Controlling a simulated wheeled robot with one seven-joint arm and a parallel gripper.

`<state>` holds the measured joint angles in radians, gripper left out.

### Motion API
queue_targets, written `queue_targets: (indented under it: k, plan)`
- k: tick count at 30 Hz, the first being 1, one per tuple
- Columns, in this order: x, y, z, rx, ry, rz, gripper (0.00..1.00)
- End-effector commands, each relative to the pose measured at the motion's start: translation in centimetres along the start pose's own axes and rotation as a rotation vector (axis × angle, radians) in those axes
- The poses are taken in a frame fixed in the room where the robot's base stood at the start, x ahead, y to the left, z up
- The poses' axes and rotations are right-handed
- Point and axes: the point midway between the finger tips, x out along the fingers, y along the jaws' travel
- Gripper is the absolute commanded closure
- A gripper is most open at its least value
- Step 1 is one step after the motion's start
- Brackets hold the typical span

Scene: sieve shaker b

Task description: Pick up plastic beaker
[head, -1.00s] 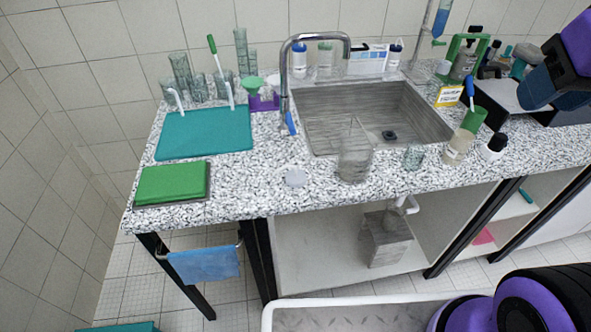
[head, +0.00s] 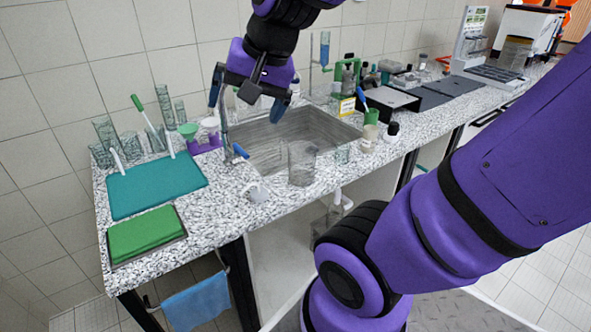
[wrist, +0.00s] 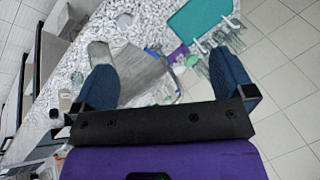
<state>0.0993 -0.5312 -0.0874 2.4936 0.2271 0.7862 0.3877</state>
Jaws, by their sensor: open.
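A large clear beaker (head: 301,163) stands upright on the speckled counter, at the front edge of the sink, in the head view. A smaller clear beaker (head: 342,154) stands to its right; I cannot tell from looks which one is plastic. My gripper (head: 248,100) is open and empty, with its blue fingers spread in the air above the sink's left part, near the tap. It is well above and to the left of the large beaker.
The tap (head: 227,125) rises close to my gripper. A teal mat (head: 155,188) and a green pad (head: 145,233) lie at the left, with glassware behind. A small white item (head: 257,193) lies left of the large beaker.

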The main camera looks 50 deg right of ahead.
Motion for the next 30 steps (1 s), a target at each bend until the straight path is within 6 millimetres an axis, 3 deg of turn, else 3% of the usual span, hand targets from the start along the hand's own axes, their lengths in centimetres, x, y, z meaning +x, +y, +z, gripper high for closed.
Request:
queue_targets:
  k: [8, 14, 18, 24, 30]
  plan:
    - [6.2, 3.1, -8.3, 0.887, -0.021, -0.037, 0.0]
    - [10.7, 8.5, -13.8, 1.535, 0.028, -0.041, 0.0]
    - [13.5, 13.6, -16.7, 1.969, 0.102, -0.043, 0.0]
    - [16.3, 20.1, -18.7, 2.42, 0.226, -0.056, 0.0]
    - [17.4, 22.9, -19.3, 2.606, 0.293, -0.071, 0.0]
